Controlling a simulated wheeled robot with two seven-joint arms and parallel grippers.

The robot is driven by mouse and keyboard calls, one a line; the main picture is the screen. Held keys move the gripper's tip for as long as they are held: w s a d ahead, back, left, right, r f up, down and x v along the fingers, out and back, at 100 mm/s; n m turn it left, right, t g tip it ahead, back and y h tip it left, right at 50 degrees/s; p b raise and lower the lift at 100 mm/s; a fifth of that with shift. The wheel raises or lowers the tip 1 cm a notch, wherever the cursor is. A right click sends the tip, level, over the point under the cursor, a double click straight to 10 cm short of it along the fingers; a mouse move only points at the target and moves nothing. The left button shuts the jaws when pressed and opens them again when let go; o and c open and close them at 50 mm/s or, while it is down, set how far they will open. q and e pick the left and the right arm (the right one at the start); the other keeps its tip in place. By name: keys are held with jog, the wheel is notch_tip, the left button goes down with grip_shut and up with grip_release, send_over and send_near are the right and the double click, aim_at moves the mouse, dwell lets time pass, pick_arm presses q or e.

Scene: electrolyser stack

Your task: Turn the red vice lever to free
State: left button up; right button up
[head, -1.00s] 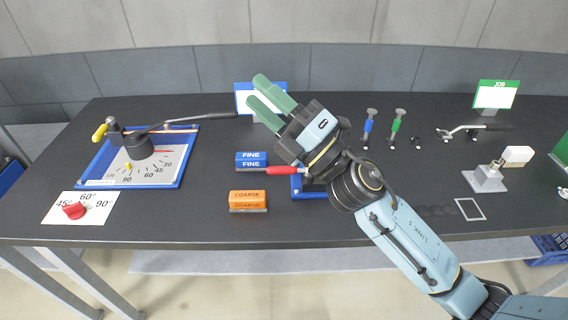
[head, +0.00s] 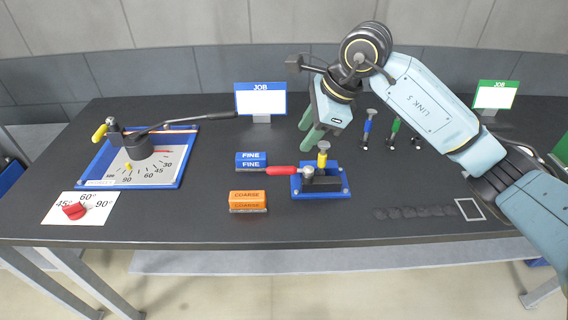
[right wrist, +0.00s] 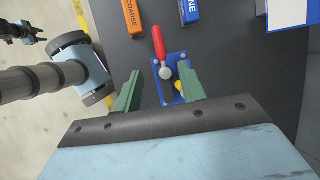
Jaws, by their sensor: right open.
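The red vice lever (head: 283,170) points left from its pivot on the small vice with a blue base (head: 338,191). An upright tool with a yellow handle (head: 322,160) and a grey top stands at the vice. My right gripper (head: 307,134) is open and empty, with green fingers pointing down above and behind the vice. In the right wrist view the red lever (right wrist: 157,42) and blue vice base (right wrist: 178,62) show beyond the open fingers of my right gripper (right wrist: 162,76), apart from them.
A blue JOB sign (head: 260,100) stands behind. A blue angle-scale board (head: 183,170) is at the left. Blue and green tools (head: 368,127) stand right.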

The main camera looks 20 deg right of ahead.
aim_at(281, 168)
jog(key=x, duration=1.2)
jog(key=shift+a+f, duration=0.15)
jog(key=shift+f, duration=0.05)
grip_shut()
